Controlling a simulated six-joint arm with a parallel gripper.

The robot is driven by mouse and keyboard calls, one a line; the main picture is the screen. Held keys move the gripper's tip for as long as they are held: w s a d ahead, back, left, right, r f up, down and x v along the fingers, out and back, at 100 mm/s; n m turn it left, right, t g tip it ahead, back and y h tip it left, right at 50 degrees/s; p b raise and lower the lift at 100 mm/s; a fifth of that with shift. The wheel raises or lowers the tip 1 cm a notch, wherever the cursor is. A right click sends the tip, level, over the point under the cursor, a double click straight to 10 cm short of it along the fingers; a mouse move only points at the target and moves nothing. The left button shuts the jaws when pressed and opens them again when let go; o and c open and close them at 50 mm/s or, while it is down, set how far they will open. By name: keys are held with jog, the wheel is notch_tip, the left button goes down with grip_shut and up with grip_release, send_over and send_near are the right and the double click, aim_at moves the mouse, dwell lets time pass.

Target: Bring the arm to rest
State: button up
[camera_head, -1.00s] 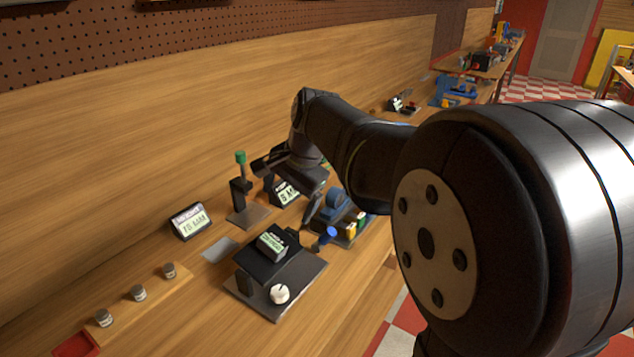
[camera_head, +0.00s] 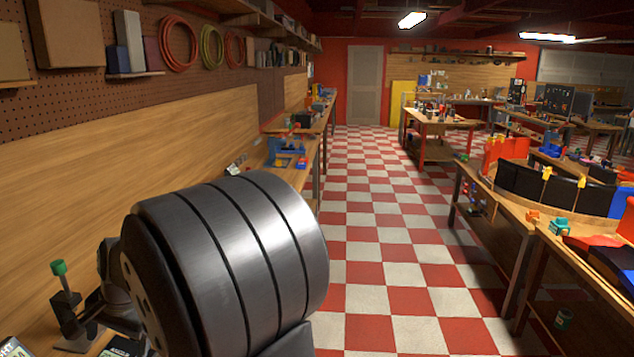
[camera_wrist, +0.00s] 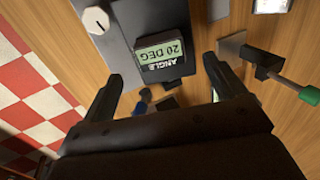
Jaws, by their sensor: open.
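My gripper (camera_wrist: 165,85) is open in the wrist view, its two dark fingers apart with nothing held between them. Beyond the fingertips is a dark device with a display (camera_wrist: 162,52) reading "ANGLE 20 DEG" and a white knob (camera_wrist: 96,20). A green-capped tool on a stand (camera_wrist: 268,68) is to the right of the fingers. In the head view my arm's large rounded joint fills the lower left, and my gripper is hidden behind it. The green-capped tool (camera_head: 60,275) shows at the lower left there.
A wooden bench runs along the left wall, with a blue device (camera_head: 287,152) farther along it. A red-and-white checkered floor (camera_head: 385,240) forms a clear aisle. Another bench on the right holds dark panels (camera_head: 535,185) and coloured parts.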

jog(key=x, duration=0.7)
